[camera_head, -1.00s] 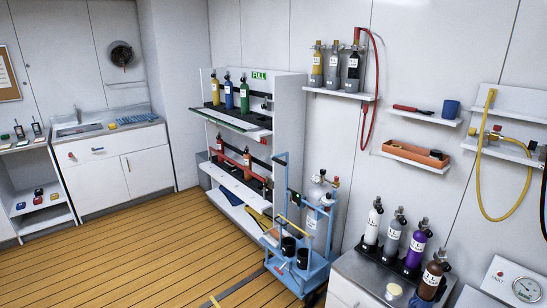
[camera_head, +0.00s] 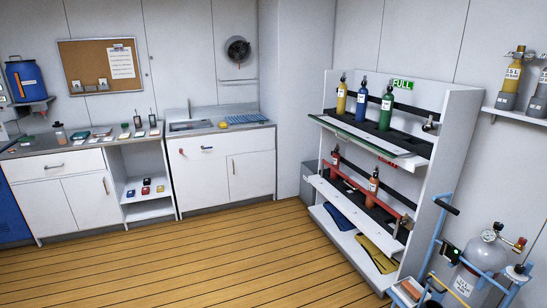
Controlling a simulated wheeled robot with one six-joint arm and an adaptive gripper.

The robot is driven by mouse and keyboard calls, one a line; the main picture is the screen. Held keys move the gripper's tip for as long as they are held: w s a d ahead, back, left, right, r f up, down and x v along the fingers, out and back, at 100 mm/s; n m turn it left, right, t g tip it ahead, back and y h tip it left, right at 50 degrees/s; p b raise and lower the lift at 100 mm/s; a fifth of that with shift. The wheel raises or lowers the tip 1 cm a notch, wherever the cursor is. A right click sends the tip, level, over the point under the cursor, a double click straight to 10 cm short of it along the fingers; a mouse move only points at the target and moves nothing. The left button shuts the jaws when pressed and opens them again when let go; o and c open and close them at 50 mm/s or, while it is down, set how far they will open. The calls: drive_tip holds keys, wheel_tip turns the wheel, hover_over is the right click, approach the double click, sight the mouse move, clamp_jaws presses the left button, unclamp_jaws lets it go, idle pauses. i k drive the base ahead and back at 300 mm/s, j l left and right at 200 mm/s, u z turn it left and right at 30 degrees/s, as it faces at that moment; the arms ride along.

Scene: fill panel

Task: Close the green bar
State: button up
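The rack (camera_head: 462,110) with a green FULL sign stands at the right of the head view. A thin dark green bar (camera_head: 345,134) runs along the front edge of its upper shelf, low and in front of the bottles. A yellow bottle (camera_head: 341,98), a blue bottle (camera_head: 362,102) and a green bottle (camera_head: 386,111) stand upright behind it. My gripper is not in view.
A blue trolley (camera_head: 437,240) with a grey cylinder (camera_head: 482,262) stands close to the rack's right front. White counters (camera_head: 235,165) line the back wall. The wooden floor (camera_head: 220,265) left of the rack is clear.

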sight(387, 153)
drive_tip(key=i, duration=0.6)
drive_tip(key=i+z, duration=0.15)
drive_tip(key=i, duration=0.5)
drive_tip(key=i+j, duration=0.2)
drive_tip(key=i, duration=0.4)
drive_tip(key=i+j+z, duration=0.15)
drive_tip(key=i+z, duration=0.25)
drive_tip(key=i, duration=0.15)
drive_tip(key=i+j+z, duration=0.4)
drive_tip(key=i+j+u, duration=0.3)
drive_tip(key=i, duration=0.3)
drive_tip(key=j, duration=0.1)
